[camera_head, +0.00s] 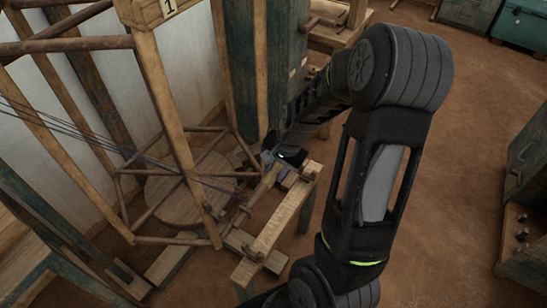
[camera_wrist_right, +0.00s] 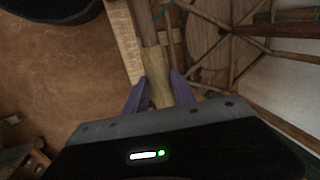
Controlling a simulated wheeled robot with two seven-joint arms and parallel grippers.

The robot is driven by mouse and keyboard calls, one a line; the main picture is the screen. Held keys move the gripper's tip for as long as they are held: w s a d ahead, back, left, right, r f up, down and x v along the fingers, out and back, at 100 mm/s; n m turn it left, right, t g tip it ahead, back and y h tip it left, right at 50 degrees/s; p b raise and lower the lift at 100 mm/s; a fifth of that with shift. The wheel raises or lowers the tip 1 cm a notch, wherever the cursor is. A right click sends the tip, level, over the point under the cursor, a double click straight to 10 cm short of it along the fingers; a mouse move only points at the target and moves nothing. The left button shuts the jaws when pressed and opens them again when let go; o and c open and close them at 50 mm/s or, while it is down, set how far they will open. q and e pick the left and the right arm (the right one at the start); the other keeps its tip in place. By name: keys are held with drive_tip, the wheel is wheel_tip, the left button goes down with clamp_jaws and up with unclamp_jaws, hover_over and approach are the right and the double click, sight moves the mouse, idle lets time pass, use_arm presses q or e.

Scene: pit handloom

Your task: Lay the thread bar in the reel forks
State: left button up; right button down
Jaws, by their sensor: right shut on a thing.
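My right gripper (camera_head: 272,165) reaches down beside the low wooden stand. Its purple fingers are shut on a wooden bar (camera_head: 262,190), which slants down and left along the stand. Dark threads (camera_head: 80,132) come in from the left toward the bar. The large wooden reel (camera_head: 165,110) stands left of my gripper. I cannot clearly make out its forks. My left gripper is out of view.
The stand's pale top beam (camera_head: 280,220) lies close to the bar on its right; it also shows in the wrist view (camera_wrist_right: 124,45). A round wooden disc (camera_head: 165,200) lies behind the reel spokes. A cabinet (camera_head: 525,160) is at the right. Brown floor between is clear.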

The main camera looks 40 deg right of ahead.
drive_tip(key=shift+w+d, duration=0.15)
drive_tip(key=shift+w, duration=0.15)
drive_tip(key=shift+r, duration=0.1)
drive_tip(key=shift+w, duration=0.2)
drive_tip(key=shift+w+a, duration=1.35)
drive_tip(key=shift+w, duration=2.7)
drive_tip(key=shift+f+b, duration=1.95)
drive_tip(key=shift+f, duration=0.85)
